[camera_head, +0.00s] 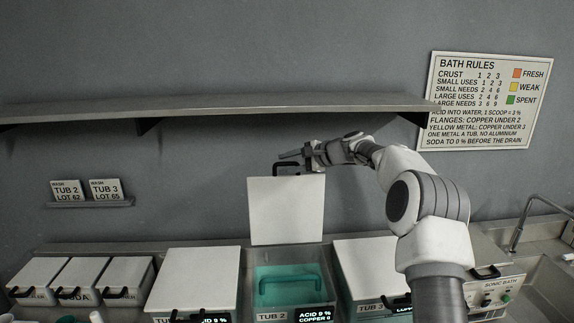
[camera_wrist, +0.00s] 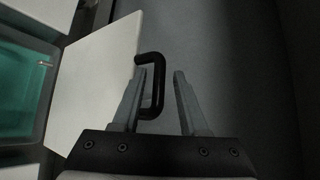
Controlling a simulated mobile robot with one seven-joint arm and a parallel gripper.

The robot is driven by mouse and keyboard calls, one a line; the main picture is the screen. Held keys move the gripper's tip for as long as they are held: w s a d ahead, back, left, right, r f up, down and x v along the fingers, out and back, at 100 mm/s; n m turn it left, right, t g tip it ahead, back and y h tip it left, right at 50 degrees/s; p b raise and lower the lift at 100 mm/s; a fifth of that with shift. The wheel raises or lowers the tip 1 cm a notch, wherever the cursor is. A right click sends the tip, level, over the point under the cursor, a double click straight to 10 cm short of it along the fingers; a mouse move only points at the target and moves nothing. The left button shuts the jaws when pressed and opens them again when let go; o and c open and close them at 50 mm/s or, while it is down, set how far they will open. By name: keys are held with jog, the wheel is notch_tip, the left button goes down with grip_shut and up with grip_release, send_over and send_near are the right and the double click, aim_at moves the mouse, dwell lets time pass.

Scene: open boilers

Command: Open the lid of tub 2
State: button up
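Tub 2 (camera_head: 272,316) stands in the counter with its label in front and teal liquid inside. Its white lid (camera_head: 286,210) stands upright at the back of the tub, so the tub is open. The lid's black handle (camera_head: 287,166) is at its top edge. My gripper (camera_head: 288,158) is at the handle, with its fingers pointing left. In the wrist view, the handle (camera_wrist: 158,85) lies between the two spread fingers (camera_wrist: 160,90), close to the left one. The right finger is apart from it. The lid (camera_wrist: 95,80) and teal bath (camera_wrist: 20,90) show at left.
Closed white-lidded tubs stand on both sides, one at left (camera_head: 195,278) and tub 3 (camera_head: 365,265) at right, partly behind my arm. A wall shelf (camera_head: 220,106) runs just above my gripper. Small lidded bins (camera_head: 80,275) and a sonic bath (camera_head: 490,290) flank the tubs.

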jog(key=shift+f, duration=0.1)
jog(key=shift+s+d, duration=0.2)
jog(key=shift+d, duration=0.05)
jog(key=b+v, duration=0.4)
jog(key=v, duration=1.3)
jog(key=shift+r, duration=0.35)
jog(key=shift+w+a, duration=0.1)
